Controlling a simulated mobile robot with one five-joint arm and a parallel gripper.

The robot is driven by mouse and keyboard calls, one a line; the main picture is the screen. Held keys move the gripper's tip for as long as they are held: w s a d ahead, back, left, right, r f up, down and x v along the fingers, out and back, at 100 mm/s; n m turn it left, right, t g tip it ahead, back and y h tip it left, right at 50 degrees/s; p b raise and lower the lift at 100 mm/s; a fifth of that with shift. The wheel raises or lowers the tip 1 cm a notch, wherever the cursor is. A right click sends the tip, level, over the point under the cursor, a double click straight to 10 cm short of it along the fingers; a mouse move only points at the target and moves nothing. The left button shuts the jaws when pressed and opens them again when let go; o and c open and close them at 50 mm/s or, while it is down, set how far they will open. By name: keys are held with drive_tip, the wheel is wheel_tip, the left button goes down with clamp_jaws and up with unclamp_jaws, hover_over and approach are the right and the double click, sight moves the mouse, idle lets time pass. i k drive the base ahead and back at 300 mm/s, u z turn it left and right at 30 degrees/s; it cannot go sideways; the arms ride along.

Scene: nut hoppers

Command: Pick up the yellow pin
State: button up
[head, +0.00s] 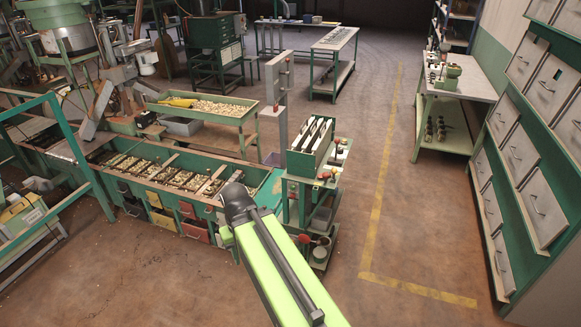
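A yellow, elongated object (178,101) lies at the left end of a raised green tray (243,119), beside a heap of small pale parts. It is the only loose yellow piece I make out, but it is too small to tell whether it is the pin. My lime-green arm (272,268) reaches up from the bottom, ending in a black joint near the bench's right end. My gripper does not show. The joint and the tray are apart in the picture.
A long green bench of hoppers (160,172) with coloured drawers runs across the left. A green trolley (312,185) stands right of it, close to my arm in the picture. Grey drawer cabinets (535,200) line the right. The brown floor between trolley and cabinets is clear.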

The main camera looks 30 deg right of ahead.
sight(334, 169)
drive_tip(key=u, duration=0.4)
drive_tip(key=i, duration=1.4)
drive_tip(key=z, duration=0.5)
drive_tip(key=i, duration=1.35)
drive_tip(key=z, duration=0.9)
